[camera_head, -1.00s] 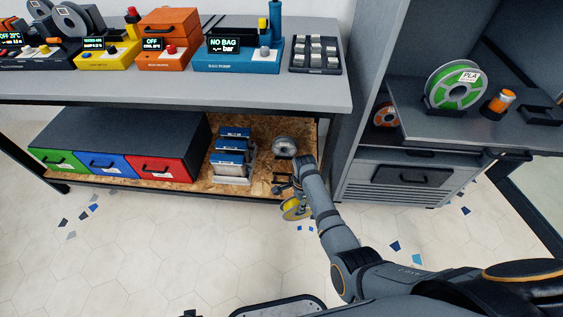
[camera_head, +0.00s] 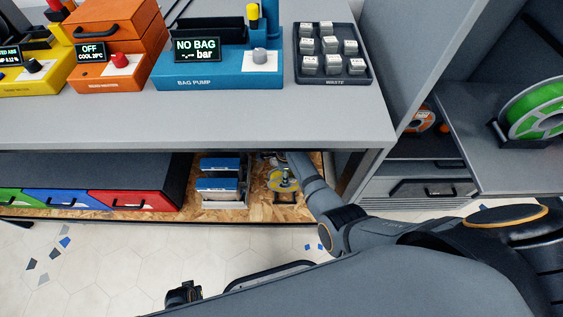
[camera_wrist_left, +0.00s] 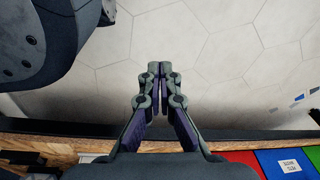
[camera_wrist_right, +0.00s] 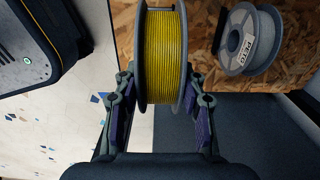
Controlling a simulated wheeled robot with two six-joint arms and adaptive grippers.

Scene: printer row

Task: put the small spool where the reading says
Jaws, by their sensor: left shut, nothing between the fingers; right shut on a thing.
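My right gripper (camera_wrist_right: 160,112) is shut on a spool of yellow filament (camera_wrist_right: 166,55) with grey flanges, held upright between its fingers. In the head view the yellow spool (camera_head: 281,180) is at the lower chipboard shelf, beside the blue-topped boxes; whether it touches anything there is unclear. A grey spool labelled PETG (camera_wrist_right: 250,40) sits on the chipboard in the right wrist view. My left gripper (camera_wrist_left: 160,75) is shut and empty above the tiled floor. The bag pump display (camera_head: 196,48) reads "NO BAG" and "--.-- bar".
Green, blue and red drawers (camera_head: 130,200) and the blue-topped boxes (camera_head: 218,184) fill the lower shelf left of the spool. A waste tray (camera_head: 363,70) stands on the bench. A green spool (camera_head: 535,108) stands on the right shelf. The front of the grey benchtop (camera_head: 200,125) is clear.

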